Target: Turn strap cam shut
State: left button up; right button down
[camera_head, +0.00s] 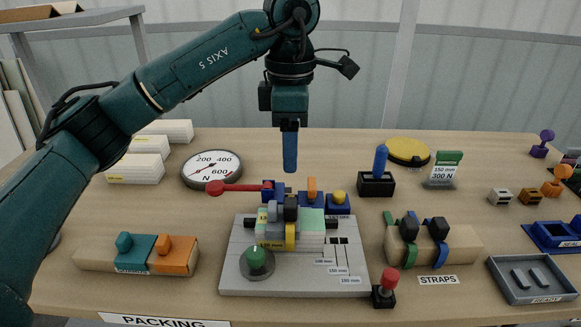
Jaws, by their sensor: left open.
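My left gripper (290,150) hangs pointing down over the middle of the table, with its blue fingers seen edge-on. It is open and empty, and appears to be above and behind the grey fixture plate (235,284). On the plate stands a stack of pale green and cream blocks (311,222) with a grey and yellow strap piece (290,236) across it. A red-knobbed lever (240,187) points left from a blue block (270,197) behind the stack. I cannot tell for sure which part is the strap cam. My right gripper is not in view.
A round gauge (211,169) is at the left back. A blue peg stands in a black block (376,184). A wooden block with straps (463,240) is right of the plate, and a grey tray (497,268) farther right. A red-topped joystick (386,287) stands at the plate's front corner.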

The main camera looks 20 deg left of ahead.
aim_at(311, 183)
jog(key=k, duration=1)
